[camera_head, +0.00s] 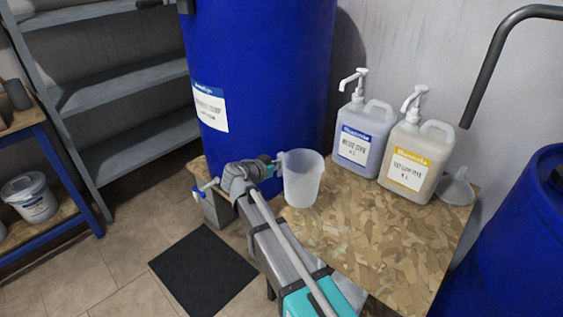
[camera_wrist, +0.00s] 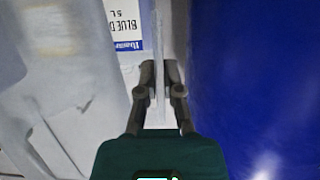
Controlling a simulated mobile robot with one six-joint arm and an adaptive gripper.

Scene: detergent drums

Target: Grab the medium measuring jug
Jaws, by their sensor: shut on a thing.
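A translucent whitish measuring jug (camera_head: 304,182) is upright at the left edge of the wood-chip board table, in front of the big blue drum. It is the only jug I can make out. My gripper (camera_head: 281,161) is at the upper left side of the jug, shut on it. In the wrist view the two dark fingers of my gripper (camera_wrist: 161,72) close on a thin pale strip of the jug (camera_wrist: 160,100); whether this is handle or wall I cannot tell. I cannot tell whether the jug's base touches the table.
A blue-label pump bottle (camera_head: 362,140) and a yellow-label pump bottle (camera_head: 414,160) stand behind the jug, with a funnel (camera_head: 457,188) at right. The blue drum (camera_head: 262,80) rises close behind my gripper. The table's front (camera_head: 375,245) is bare. Another blue drum (camera_head: 520,240) stands at right.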

